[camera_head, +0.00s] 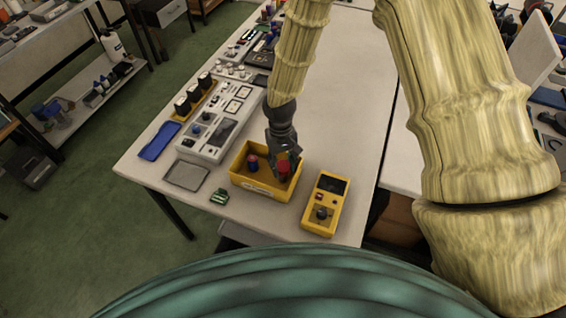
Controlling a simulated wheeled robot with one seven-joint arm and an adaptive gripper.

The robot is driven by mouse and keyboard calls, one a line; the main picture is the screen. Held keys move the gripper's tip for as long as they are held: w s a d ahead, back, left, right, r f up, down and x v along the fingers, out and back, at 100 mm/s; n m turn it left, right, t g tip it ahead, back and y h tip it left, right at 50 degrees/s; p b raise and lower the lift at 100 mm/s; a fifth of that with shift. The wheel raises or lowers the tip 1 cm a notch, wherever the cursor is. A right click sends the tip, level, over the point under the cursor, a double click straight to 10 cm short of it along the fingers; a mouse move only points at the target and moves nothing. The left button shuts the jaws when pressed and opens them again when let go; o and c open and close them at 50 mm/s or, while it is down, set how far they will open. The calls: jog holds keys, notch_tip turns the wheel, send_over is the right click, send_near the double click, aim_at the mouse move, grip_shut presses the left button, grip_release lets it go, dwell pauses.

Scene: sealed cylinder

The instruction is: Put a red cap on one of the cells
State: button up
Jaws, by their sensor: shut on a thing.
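A yellow bin (262,190) stands on the pale table near its front edge. In its left part is a small dark blue cell (253,168) with a red top (252,158). My gripper (287,159) points down into the right part of the bin, shut on a small red piece (284,168) that looks like a red cap. The fingers partly cover it. I cannot tell whether it touches anything below it, as the bin floor there is hidden.
A yellow meter (323,204) stands right of the bin. A small green item (219,196), a grey tray (186,176) and a blue tray (159,140) lie to the left. A grey instrument panel (217,128) stands behind. The table's right middle is clear.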

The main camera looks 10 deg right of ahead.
aim_at(283, 165)
jog(key=shift+f, duration=0.4)
dwell(0.5)
jog(key=o, duration=0.8)
jog(key=shift+o, duration=0.6)
jog(key=o, duration=0.4)
jog(key=shift+r, duration=0.2)
jog(key=shift+r+p, duration=2.3)
jog(key=shift+r, duration=1.05)
